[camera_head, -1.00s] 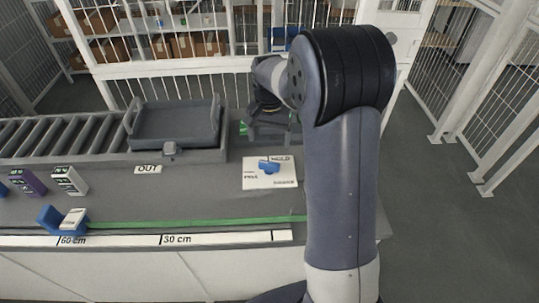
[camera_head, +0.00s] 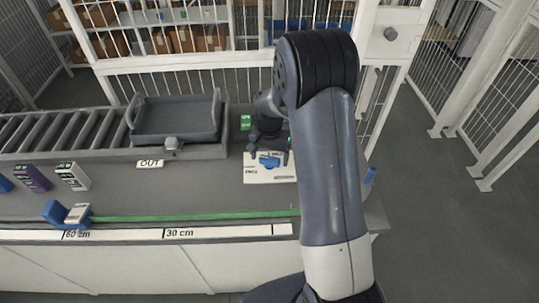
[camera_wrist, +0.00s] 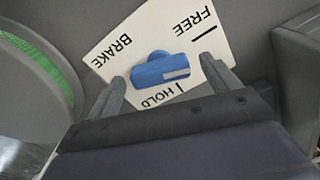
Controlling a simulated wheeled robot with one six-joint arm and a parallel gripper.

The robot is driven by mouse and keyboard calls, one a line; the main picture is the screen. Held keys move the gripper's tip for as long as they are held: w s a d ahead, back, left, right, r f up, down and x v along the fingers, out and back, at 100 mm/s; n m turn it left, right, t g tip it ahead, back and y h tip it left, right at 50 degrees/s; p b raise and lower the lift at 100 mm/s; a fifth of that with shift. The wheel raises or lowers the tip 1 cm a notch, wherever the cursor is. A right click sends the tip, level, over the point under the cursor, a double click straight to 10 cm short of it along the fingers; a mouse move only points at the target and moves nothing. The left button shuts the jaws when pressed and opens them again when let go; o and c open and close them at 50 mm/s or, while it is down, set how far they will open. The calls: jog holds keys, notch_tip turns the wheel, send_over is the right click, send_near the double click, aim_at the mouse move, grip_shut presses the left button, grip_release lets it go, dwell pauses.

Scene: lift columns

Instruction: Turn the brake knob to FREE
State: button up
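The brake knob (camera_wrist: 160,70) is a blue bar-shaped knob on a white plate (camera_wrist: 120,65) lettered BRAKE, HOLD and FREE. In the wrist view its pale stripe lies toward the right, between the HOLD and FREE tick marks. My gripper (camera_wrist: 163,74) is open, with one finger to each side of the knob and a gap on both sides. In the head view the knob (camera_head: 269,161) sits on the plate (camera_head: 262,178), with my gripper (camera_head: 268,154) just over it. I cannot tell how far the fingertips are above the plate.
A grey tray (camera_head: 150,138) sits on the roller conveyor (camera_head: 60,135) left of the plate. A green item (camera_head: 246,122) stands behind the plate. A blue slider (camera_head: 58,210) sits at the left of the ruler (camera_head: 140,234). Purple (camera_head: 32,177) and white (camera_head: 72,175) boxes stand at left.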

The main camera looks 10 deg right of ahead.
aim_at(269, 158)
jog(key=c, duration=0.9)
jog(key=shift+f+n+b, duration=0.1)
jog(key=shift+n+b, duration=0.65)
jog(key=shift+n, duration=0.05)
jog(key=shift+c, duration=0.2)
jog(key=shift+n+b, duration=0.4)
jog(key=shift+n, duration=0.7)
jog(key=o, duration=1)
jog(key=shift+r, duration=0.25)
notch_tip(269, 158, up, 11)
jog(key=shift+f+b, duration=0.2)
jog(key=shift+b, duration=0.45)
